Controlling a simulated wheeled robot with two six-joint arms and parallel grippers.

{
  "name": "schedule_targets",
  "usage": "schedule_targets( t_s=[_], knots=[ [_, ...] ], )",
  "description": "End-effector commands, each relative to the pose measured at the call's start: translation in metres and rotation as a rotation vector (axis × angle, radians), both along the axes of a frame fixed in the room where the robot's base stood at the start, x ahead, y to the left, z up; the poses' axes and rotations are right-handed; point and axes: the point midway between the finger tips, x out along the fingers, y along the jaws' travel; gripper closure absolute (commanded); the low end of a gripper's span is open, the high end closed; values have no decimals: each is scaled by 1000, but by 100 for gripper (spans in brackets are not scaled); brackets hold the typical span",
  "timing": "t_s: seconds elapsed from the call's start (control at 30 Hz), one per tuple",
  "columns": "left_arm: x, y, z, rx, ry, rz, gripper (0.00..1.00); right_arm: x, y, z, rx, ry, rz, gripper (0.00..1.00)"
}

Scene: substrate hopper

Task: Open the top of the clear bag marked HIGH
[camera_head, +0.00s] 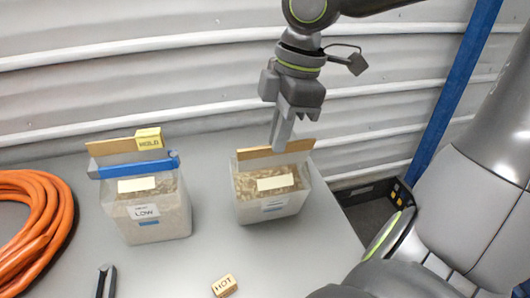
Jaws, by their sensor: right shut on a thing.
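The clear bag (270,203) on the right stands upright on the grey table, filled with pale grainy material. Its front label is too small to read; the other bag's label reads LOW. A brown strip (254,153) runs along the right bag's top back edge. My right gripper (282,143) reaches down from above and is shut on this strip, right of its middle. The fingertips partly hide the strip. My left gripper is not in view.
The LOW bag (157,220) stands left, with a blue clip (140,167) across its top and a yellow HOLD block (148,138). A HOT block (224,286), orange hose (40,225) and dark two-pronged object (105,281) lie nearby. A black bin (375,200) sits beyond the table.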

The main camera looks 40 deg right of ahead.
Motion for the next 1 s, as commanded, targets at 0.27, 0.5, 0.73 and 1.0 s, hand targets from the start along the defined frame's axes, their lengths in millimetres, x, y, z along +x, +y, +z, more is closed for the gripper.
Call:
schedule_targets(
  t_s=[0.27,0.5,0.73,1.0],
  knots=[
    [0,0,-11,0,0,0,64,-12,7,-5,2,-1,1,100],
    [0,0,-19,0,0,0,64,-22,13,-8,2,-1,1,100],
    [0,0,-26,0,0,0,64,-32,18,-11,0,-2,2,100],
    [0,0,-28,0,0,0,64,-37,21,-11,0,0,-1,100]
  ],
)
